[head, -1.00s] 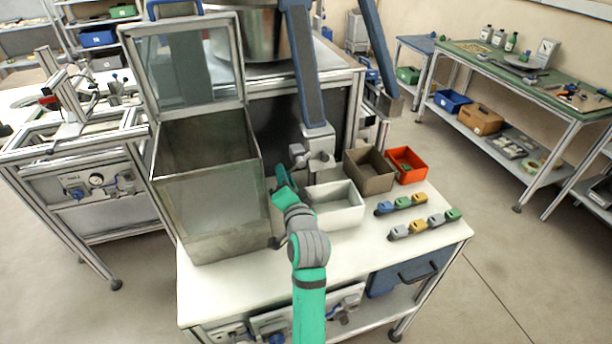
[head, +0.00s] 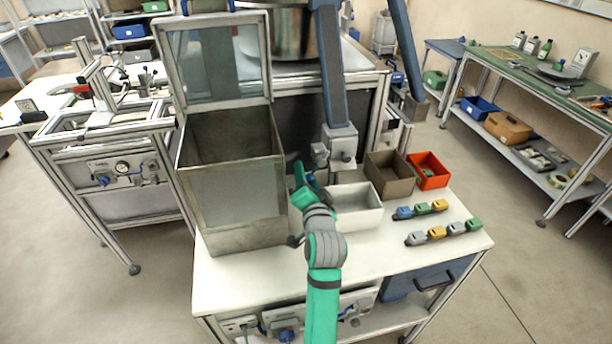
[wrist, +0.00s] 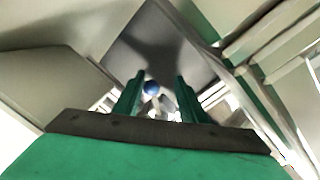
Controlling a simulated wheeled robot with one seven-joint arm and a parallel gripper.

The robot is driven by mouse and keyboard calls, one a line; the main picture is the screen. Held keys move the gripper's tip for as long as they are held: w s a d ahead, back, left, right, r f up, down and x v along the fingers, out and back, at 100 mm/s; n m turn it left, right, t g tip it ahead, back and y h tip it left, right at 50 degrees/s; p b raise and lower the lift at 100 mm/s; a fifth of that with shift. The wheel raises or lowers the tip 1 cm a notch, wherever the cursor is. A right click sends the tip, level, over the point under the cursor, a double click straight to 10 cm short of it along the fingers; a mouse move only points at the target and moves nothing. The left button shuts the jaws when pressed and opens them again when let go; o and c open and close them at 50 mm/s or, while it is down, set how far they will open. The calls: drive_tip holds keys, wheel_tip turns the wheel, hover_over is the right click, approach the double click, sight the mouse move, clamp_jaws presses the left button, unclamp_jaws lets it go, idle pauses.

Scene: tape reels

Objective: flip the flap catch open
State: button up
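I cannot pick out the flap catch for certain. A grey fitting (head: 320,155) sticks out on the left of the grey block (head: 340,147) at the foot of a blue post, above the white bench. My green gripper (head: 300,172) is just below and left of this fitting, beside the tall metal bin; contact cannot be made out. In the wrist view, the two green fingers (wrist: 160,98) stand apart with nothing held between them. A small blue round knob (wrist: 151,87) with pale parts below it shows beyond, in the gap between the fingers.
The tall metal bin (head: 232,190) with its framed lid raised stands left of my gripper. A white box (head: 357,220), a brown box (head: 390,185) and a red box (head: 432,185) stand to the right. Several small coloured pieces (head: 437,233) line the bench's right side.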

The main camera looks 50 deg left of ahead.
drive_tip(key=shift+d, duration=0.1)
drive_tip(key=v, duration=1)
drive_tip(key=shift+s+d, duration=0.2)
drive_tip(key=shift+d, duration=0.1)
